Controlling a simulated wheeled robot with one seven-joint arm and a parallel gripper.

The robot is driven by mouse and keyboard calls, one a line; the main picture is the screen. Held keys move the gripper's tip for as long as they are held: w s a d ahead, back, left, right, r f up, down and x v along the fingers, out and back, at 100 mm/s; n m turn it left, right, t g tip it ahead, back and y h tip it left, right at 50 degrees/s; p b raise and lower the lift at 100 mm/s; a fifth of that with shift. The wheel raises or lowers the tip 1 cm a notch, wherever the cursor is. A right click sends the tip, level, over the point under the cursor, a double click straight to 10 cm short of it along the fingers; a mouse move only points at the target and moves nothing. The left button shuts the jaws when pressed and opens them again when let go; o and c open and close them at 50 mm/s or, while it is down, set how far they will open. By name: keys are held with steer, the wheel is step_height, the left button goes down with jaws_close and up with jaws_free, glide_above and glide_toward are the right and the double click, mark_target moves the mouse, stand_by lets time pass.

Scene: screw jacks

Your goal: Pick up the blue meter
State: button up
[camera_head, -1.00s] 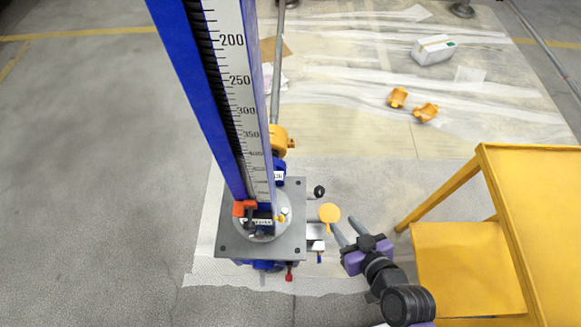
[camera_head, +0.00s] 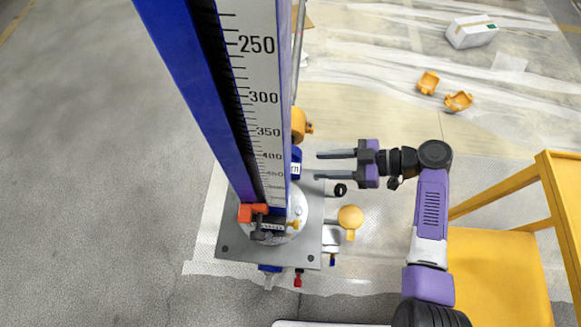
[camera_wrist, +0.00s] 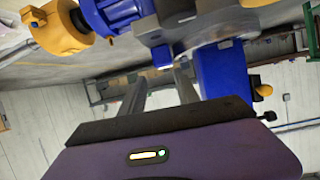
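The blue meter (camera_head: 183,70), a tall blue column with a white numbered scale, stands upright on a grey base plate (camera_head: 232,244) in the head view. Its top is out of frame. My gripper (camera_head: 319,164) is open and empty, just right of the column's lower part, with its fingers pointing left towards it. A small blue part with a white label lies close to the fingertips. In the wrist view my two fingers (camera_wrist: 160,88) are apart, with blue and grey machine parts beyond them; I cannot tell whether any of these belongs to the meter.
A yellow cart (camera_head: 500,270) stands at the right. A yellow round knob (camera_head: 350,217) sits beside the base plate, below my gripper. Two orange pieces (camera_head: 428,83) and a white box (camera_head: 472,31) lie on the floor at the back right. The floor at the left is clear.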

mark_target(297, 168)
steer(key=shift+s+r+n, duration=0.15)
steer(key=shift+r+n, duration=0.1)
steer(key=shift+n, duration=0.15)
steer(key=shift+s+a+g, duration=0.1)
steer(key=shift+a+g, duration=0.2)
steer(key=shift+g, duration=0.1)
steer(key=b+x, duration=0.1)
steer(key=x, duration=0.6)
steer(key=shift+a+f, duration=0.1)
steer(key=shift+f, duration=0.05)
steer(key=shift+c, duration=0.5)
jaws_close()
